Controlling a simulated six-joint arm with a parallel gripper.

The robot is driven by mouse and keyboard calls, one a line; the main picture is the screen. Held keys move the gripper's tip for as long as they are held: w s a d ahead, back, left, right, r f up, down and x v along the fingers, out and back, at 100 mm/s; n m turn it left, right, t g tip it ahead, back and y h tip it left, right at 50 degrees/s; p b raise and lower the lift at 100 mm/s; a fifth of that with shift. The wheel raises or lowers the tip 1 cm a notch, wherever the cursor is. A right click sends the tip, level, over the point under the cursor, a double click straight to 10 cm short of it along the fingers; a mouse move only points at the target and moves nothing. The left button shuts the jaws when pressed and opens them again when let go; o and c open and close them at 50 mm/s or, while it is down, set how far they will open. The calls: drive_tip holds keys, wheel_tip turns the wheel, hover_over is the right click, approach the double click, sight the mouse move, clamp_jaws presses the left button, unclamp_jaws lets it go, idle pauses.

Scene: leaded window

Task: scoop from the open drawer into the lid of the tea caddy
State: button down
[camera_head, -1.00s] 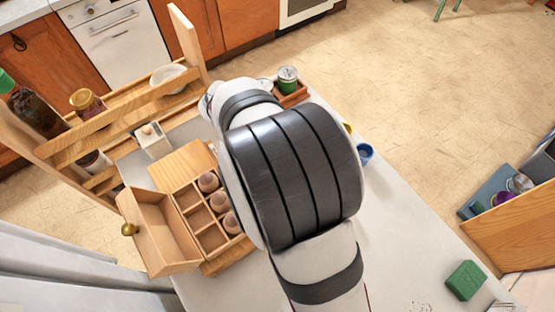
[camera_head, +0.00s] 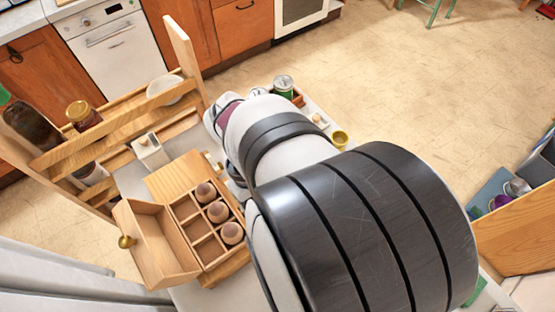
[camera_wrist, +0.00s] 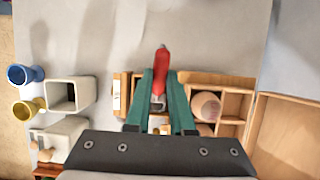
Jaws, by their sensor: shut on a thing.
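In the wrist view my gripper (camera_wrist: 160,98) has its green fingers shut on a red-handled thing, apparently the scoop (camera_wrist: 161,62). Its red end points up in the picture, and its other end is partly hidden between the fingers. The open drawer (camera_wrist: 290,130) is at the right edge there; in the head view this wooden drawer (camera_head: 160,238) with a brass knob looks empty. A white square open container (camera_wrist: 70,93), perhaps the tea caddy, stands at the left. A small white piece with a wooden knob (camera_head: 318,120), perhaps its lid, lies beyond the yellow cup.
A wooden compartment box (camera_head: 205,222) holds brown balls beside the drawer. A knobbed white box (camera_head: 150,152) stands near the wooden rack (camera_head: 110,132). A yellow cup (camera_wrist: 27,112), a blue cup (camera_wrist: 22,75) and a green can (camera_head: 283,85) are near. Bare worktop lies above in the wrist view.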

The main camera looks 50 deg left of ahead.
drive_tip(key=d+y, duration=0.1)
drive_tip(key=d+r+y, duration=0.1)
drive_tip(key=shift+r+y, duration=0.25)
drive_tip(key=shift+y, duration=0.05)
drive_tip(key=d+y, duration=0.1)
drive_tip(key=y, duration=0.2)
drive_tip(key=d+y, duration=0.1)
drive_tip(key=shift+d+r+y, duration=0.25)
drive_tip(key=shift+d+y, duration=0.05)
drive_tip(key=w+d+r+m+t, duration=0.1)
drive_tip(key=w+d+r+m, duration=0.25)
drive_tip(key=w, duration=0.45)
drive_tip(key=w+d+r+m+t, duration=0.1)
drive_tip(key=w+d+r+m, duration=0.1)
drive_tip(key=w+m, duration=0.45)
drive_tip(key=w+d+r+m+h, duration=0.1)
drive_tip(key=w+d+r+m, duration=0.3)
drive_tip(key=d, duration=0.5)
drive_tip(key=w+d+r+m+h, duration=0.1)
drive_tip(key=w+d+r+m, duration=0.3)
drive_tip(key=w+d, duration=0.3)
drive_tip(key=shift+w+d+t+h, duration=0.25)
drive_tip(key=shift+d+t+h, duration=0.15)
drive_tip(key=shift+d, duration=0.85)
